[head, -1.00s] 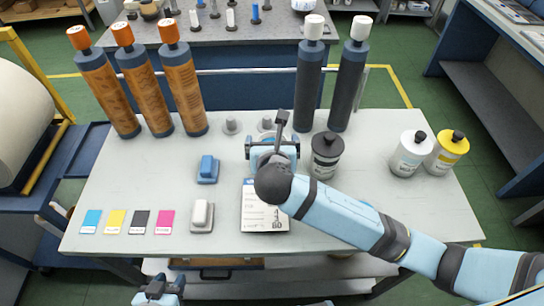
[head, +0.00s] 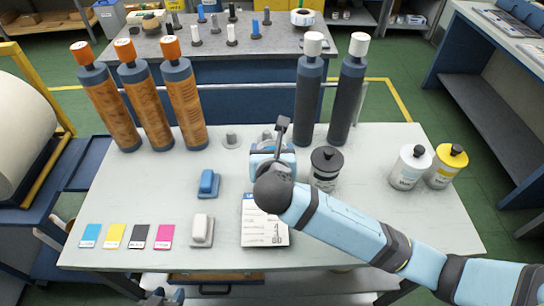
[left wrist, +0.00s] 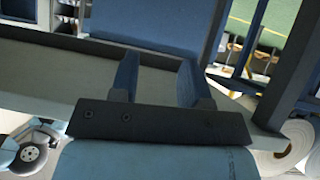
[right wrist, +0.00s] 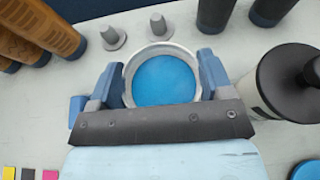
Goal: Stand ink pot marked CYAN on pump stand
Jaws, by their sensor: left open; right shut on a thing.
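My right gripper (right wrist: 158,82) is shut on a round pot (right wrist: 164,80) with a pale rim and a bright blue top, seen from above in the right wrist view. Its marking is out of sight. I cannot identify the pump stand. My left gripper (left wrist: 157,75) is open and empty, below the table's front edge.
Three brown rolls (head: 145,100) and two dark rolls (head: 329,95) stand along the back edge. Small grey pegs (right wrist: 112,38) stand between them.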

